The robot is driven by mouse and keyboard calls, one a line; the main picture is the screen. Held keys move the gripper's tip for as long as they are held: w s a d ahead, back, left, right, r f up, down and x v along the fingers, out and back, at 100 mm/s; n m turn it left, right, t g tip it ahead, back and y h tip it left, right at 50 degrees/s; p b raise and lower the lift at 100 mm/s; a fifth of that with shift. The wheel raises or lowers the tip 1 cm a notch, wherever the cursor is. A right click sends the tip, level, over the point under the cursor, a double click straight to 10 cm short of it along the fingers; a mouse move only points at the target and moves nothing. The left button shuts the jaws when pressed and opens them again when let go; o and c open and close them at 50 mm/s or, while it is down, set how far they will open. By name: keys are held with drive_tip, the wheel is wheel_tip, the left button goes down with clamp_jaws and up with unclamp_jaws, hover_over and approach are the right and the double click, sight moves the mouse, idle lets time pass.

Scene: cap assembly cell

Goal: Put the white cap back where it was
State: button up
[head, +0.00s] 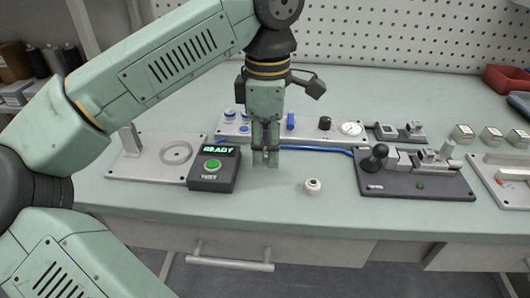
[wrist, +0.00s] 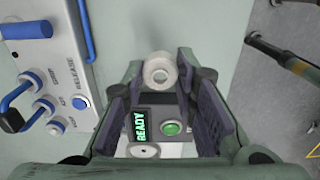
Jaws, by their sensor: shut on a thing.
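My gripper (head: 265,158) points down over the table, just right of the button box and in front of the back panel. In the wrist view its two dark finger pads (wrist: 161,68) stand on either side of a small white cap (wrist: 160,72) with a round hole, and they are shut on it near their tips. In the head view the held cap is mostly hidden by the fingers. A small white round part (head: 312,186) with a dark centre sits on the table, right of my gripper and nearer the front edge.
The black button box (head: 212,172) shows READY; left of it is a grey plate (head: 125,165) with a ring. A panel (head: 265,131) with blue parts stands behind. A dark clamp fixture (head: 420,190) is at right. Bare table lies around the white part.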

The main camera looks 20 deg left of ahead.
sight(265, 148)
drive_tip(key=shift+w+a, duration=0.3)
drive_tip(key=shift+w, duration=0.05)
drive_tip(key=shift+w+f, duration=0.1)
drive_tip(key=shift+f, duration=1.9)
drive_tip(key=o, duration=0.6)
drive_tip(key=shift+o, duration=0.2)
drive_tip(key=shift+r+p, duration=0.15)
drive_tip(key=shift+p, duration=0.25)
wheel_tip(265, 148, up, 12)
drive_tip(key=p, duration=0.8)
drive_tip(key=shift+a+r, duration=0.1)
